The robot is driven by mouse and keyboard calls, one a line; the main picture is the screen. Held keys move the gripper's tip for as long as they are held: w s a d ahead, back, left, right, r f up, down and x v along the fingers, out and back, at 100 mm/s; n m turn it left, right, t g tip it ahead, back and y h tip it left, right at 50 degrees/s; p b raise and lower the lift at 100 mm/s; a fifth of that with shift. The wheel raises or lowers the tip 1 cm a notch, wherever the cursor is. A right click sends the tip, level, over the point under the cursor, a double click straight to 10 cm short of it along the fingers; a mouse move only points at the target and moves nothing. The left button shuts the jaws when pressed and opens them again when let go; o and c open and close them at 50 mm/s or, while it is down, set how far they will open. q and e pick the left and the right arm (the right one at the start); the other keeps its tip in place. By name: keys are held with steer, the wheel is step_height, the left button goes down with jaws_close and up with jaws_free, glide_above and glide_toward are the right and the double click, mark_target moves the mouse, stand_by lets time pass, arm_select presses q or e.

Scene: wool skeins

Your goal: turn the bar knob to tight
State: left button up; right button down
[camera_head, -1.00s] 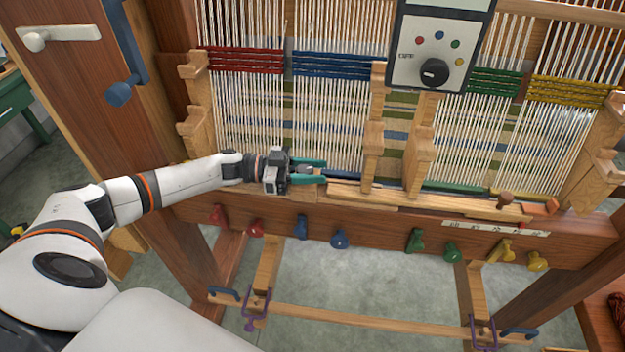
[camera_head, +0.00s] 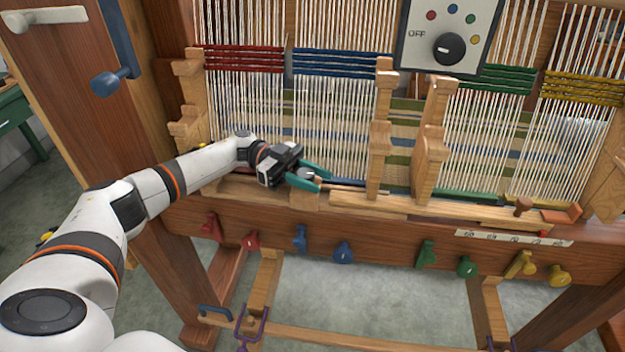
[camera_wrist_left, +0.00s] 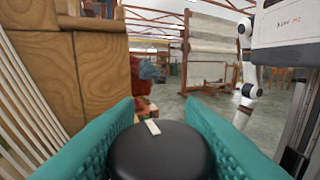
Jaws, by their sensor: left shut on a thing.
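The bar knob (camera_wrist_left: 160,156) is a round black knob with a short white mark near its far edge, seen large in the left wrist view. The mark points away from me, slightly left. My left gripper (camera_head: 322,180) has teal fingers, one on each side of the knob, and is shut on it. In the head view the knob is small and partly covered by the fingers, above a wooden block (camera_head: 304,197) on the loom's front beam. I cannot make out a tight marking. My right gripper is not in view.
Wooden uprights (camera_head: 380,140) stand right of my gripper, before the white warp threads (camera_head: 335,110). A control box (camera_head: 418,40) with a black dial hangs above. Coloured pegs (camera_head: 343,252) line the front beam (camera_head: 385,245). A blue handle (camera_head: 115,80) is at left.

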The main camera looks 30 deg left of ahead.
mark_target(313, 177)
arm_select(q)
steer(key=o, duration=1)
step_height(313, 177, up, 10)
steer(key=p, duration=0.9)
steer(key=shift+r, duration=0.1)
